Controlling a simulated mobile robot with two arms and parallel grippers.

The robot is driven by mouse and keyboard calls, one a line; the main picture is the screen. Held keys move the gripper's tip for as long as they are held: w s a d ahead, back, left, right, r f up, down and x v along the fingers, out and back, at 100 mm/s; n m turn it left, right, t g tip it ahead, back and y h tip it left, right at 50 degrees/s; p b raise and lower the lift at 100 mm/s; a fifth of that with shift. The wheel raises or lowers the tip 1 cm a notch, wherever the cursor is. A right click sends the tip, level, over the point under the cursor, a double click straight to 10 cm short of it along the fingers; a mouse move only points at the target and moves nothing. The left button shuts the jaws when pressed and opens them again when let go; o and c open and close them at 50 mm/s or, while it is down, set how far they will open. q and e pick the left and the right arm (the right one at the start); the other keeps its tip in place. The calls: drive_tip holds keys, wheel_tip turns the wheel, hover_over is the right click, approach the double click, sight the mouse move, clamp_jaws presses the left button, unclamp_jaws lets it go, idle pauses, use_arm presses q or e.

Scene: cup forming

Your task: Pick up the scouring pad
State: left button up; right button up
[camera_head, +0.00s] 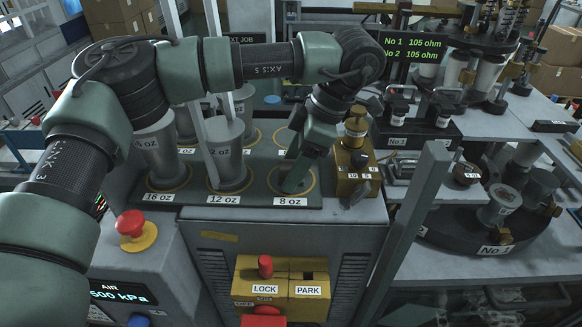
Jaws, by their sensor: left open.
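I cannot make out the scouring pad for certain in the head view. My left arm comes in from the left, arches over the 16 oz and 12 oz places, and points down at the right. My left gripper (298,165) is open, low over the ringed place labelled 8 oz, just left of a yellow valve block (352,180). Whether anything lies between or under its fingers is hidden. A small grey piece (357,194) shows at the foot of the yellow block; I cannot tell what it is. My right gripper is not in view.
Tall grey cup forms (228,158) stand on the dark plate (255,200) left of the gripper. A red button (131,224) sits at left, and a yellow LOCK/PARK panel (281,287) on the front. A grey post (417,225) and a round turntable (450,238) are at right.

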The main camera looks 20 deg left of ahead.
use_arm(q)
drive_tip(key=shift+s+d, duration=0.1)
drive_tip(key=c, duration=1)
clamp_jaws()
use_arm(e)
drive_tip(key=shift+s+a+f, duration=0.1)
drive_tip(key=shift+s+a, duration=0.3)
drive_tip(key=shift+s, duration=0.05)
use_arm(q)
drive_tip(key=shift+r, duration=0.15)
